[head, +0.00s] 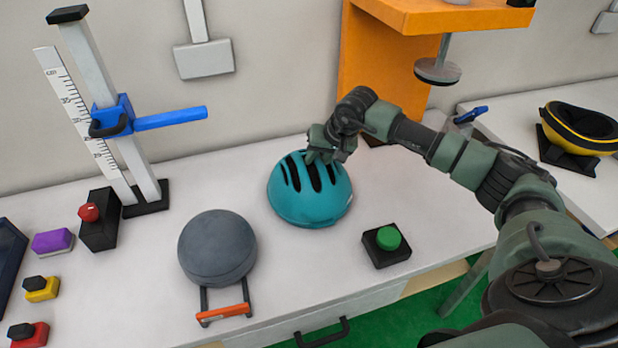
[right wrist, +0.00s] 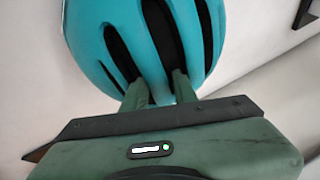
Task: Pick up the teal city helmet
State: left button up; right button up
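The teal helmet (head: 310,199) with dark vents rests on the white bench in the middle of the head view. My right gripper (head: 319,156) reaches down onto the helmet's top from behind. In the right wrist view, its two green fingers (right wrist: 161,88) stand apart at the helmet shell (right wrist: 90,35), with teal shell and a dark vent between them. The fingertips are partly hidden, and I cannot tell whether they press on the shell. My left gripper is out of view.
A grey round pad (head: 217,247) stands left of the helmet, and a green button (head: 388,238) to its right. A measuring post with a blue arm (head: 170,118) stands at left. An orange stand (head: 380,60) is behind. A yellow-black helmet (head: 583,128) sits far right.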

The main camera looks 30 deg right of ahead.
grip_shut()
dwell(1.4)
